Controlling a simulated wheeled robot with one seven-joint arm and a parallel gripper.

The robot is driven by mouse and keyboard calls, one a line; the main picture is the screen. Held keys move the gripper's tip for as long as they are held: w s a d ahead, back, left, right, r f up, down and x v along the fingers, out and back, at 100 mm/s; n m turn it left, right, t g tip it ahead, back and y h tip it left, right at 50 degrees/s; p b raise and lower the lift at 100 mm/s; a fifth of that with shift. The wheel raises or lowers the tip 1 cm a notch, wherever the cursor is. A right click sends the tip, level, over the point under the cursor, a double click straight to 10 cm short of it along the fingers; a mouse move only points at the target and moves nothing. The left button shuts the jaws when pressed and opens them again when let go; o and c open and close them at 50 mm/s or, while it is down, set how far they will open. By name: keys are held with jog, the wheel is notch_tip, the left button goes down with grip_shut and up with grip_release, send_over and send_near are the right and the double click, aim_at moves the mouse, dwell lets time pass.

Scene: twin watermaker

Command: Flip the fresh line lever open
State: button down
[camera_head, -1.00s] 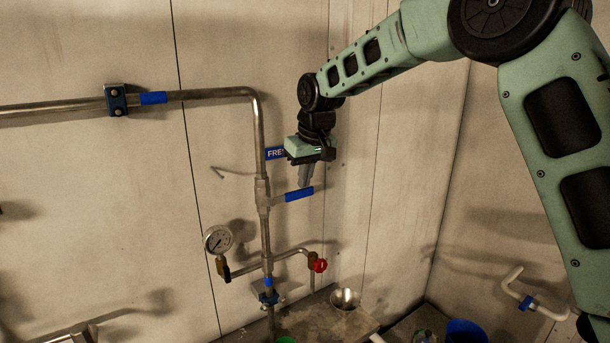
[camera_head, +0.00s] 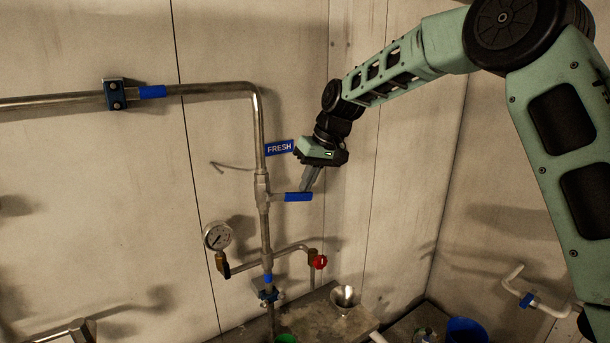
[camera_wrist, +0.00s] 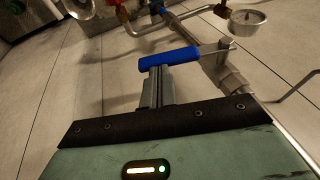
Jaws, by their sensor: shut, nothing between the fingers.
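The fresh line lever has a blue grip (camera_head: 298,197) and sticks out to the right, nearly level, from the valve on the vertical steel pipe (camera_head: 262,190). The blue "FRESH" label (camera_head: 279,147) is on the wall above it. My gripper (camera_head: 305,188) is shut and empty, with its fingertips at the upper side of the blue grip, near its outer half. In the wrist view the shut fingers (camera_wrist: 155,88) point at the blue grip (camera_wrist: 170,60) and reach its near edge. They look to be touching it, but the exact contact is hard to tell.
Below the lever are a pressure gauge (camera_head: 217,237), a side pipe with a red knob (camera_head: 320,262), and a metal cup (camera_head: 345,297) on the bench. A blue-sleeved pipe (camera_head: 153,92) runs along the wall at upper left. The space right of the lever is open up to the corner.

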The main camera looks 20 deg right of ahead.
jog(key=a+f+m+g+y+b, duration=0.1)
jog(key=a+f+y+b, duration=0.1)
jog(key=f+y+b, duration=0.3)
jog(key=s+a+f+m+g+y+b, duration=0.1)
jog(key=a+f+m+y+b, duration=0.1)
jog(key=f+y+b, duration=0.4)
jog(key=shift+s+a+y+b, duration=0.25)
jog(key=shift+a+y+b, duration=0.35)
jog(key=shift+y+b, duration=1.95)
jog(key=shift+h+b, duration=0.55)
jog(key=shift+b, duration=0.15)
